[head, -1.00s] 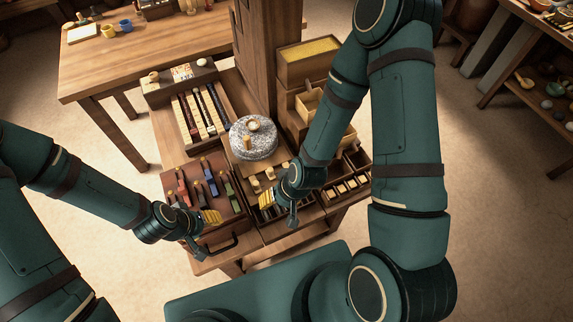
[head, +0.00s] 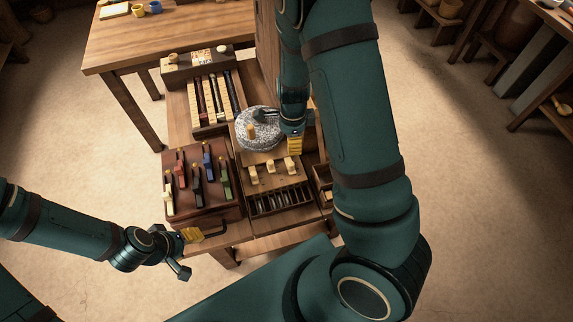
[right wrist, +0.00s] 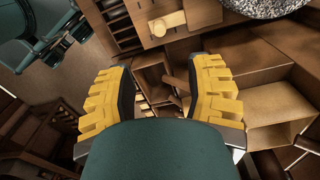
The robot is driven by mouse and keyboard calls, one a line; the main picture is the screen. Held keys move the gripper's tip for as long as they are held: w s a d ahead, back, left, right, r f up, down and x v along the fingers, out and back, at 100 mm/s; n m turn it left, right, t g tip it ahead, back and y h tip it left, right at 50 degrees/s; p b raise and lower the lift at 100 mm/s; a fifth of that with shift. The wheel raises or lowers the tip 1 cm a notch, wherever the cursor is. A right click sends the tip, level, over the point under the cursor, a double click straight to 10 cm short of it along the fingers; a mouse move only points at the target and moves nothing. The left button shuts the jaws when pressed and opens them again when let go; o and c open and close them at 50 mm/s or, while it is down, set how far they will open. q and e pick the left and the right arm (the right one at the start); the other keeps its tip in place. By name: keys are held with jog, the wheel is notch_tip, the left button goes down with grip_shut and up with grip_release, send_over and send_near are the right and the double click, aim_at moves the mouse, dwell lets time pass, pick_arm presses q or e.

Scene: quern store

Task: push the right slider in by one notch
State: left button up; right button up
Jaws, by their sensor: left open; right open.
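Three pale wooden sliders sit on a small board (head: 262,160) in front of the round grey quern stone (head: 256,141) in the head view. The right slider (head: 290,164) is the one nearest my right gripper (head: 295,146). That gripper is above and just behind it, beside the stone, apart from it as far as I can tell. In the right wrist view its yellow fingers (right wrist: 160,92) are spread with nothing between them. A pale slider (right wrist: 168,22) shows beyond them; I cannot tell which. My left gripper (head: 188,250) is open and empty at the front left.
A brown box with coloured levers (head: 203,208) stands left of the sliders. A slotted tray (head: 280,200) lies in front of them. A rack of dark and pale strips (head: 214,100) is behind. Open wooden boxes (right wrist: 270,108) are close to my right gripper.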

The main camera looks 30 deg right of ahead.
aim_at(292, 164)
notch_tip(292, 164, down, 14)
jog(key=b, duration=0.4)
jog(key=shift+r, duration=0.2)
